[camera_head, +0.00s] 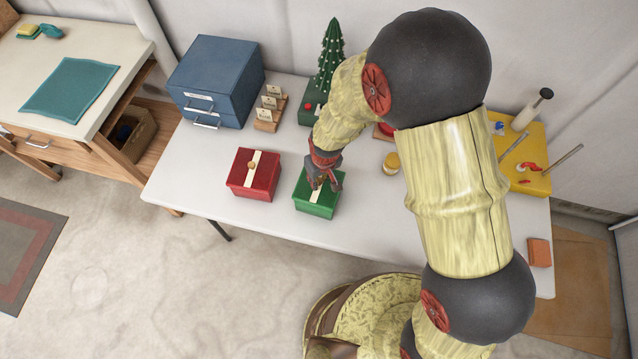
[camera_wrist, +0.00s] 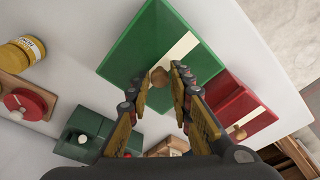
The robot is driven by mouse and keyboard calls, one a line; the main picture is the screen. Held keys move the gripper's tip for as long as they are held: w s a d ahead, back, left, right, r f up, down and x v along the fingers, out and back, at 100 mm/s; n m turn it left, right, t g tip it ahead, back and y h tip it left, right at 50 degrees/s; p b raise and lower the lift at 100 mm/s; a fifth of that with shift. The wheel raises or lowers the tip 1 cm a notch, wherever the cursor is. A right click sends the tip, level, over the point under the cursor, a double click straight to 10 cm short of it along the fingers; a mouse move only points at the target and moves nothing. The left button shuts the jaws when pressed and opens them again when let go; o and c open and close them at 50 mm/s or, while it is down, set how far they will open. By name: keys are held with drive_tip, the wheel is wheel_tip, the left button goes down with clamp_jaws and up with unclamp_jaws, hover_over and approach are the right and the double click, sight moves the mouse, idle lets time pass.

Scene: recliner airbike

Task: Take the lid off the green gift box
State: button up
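The green gift box (camera_head: 318,208) stands on the white table, with its lid on and a pale ribbon strip across the top. In the wrist view the green lid (camera_wrist: 140,50) fills the upper middle, and its round wooden knob (camera_wrist: 159,76) shows between my fingertips. My gripper (camera_head: 324,184) is over the lid and partly hides the box in the head view. In the wrist view my gripper (camera_wrist: 160,78) is open, with one finger on each side of the knob. I cannot tell whether either finger touches the knob.
A red gift box (camera_head: 254,175) with a knob stands close to the left. Behind are a blue drawer box (camera_head: 215,80), a card holder (camera_head: 268,108) and a small tree (camera_head: 329,60). A yellow jar (camera_head: 391,163) stands to the right. The table's front (camera_head: 250,222) is clear.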

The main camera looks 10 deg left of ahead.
clamp_jaws()
drive_tip(key=shift+r, duration=0.1)
